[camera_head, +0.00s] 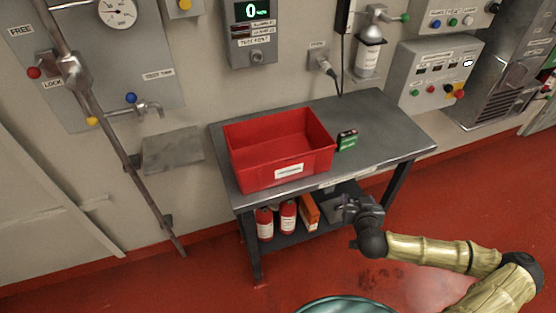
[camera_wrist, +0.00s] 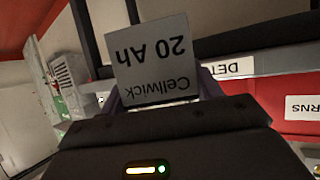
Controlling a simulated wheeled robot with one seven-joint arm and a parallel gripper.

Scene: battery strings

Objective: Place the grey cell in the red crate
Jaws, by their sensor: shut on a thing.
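The red crate (camera_head: 262,176) stands on the grey table, with a white label on its front. The part of its inside that shows looks bare. It also shows at the right of the wrist view (camera_wrist: 285,85). My gripper (camera_head: 350,207) is in front of the table's front edge, to the right of the crate and outside it. It is shut on the grey cell (camera_wrist: 155,60), whose face reads "Cellwick 20 Ah" upside down in the wrist view. In the head view the cell is too small to make out clearly at the jaws.
A green and black block (camera_head: 347,141) stands on the table against the crate's right side. The table top (camera_head: 385,130) is clear further right. Red bottles (camera_head: 288,217) and an orange box (camera_head: 309,211) are on the lower shelf. Wall panels stand behind.

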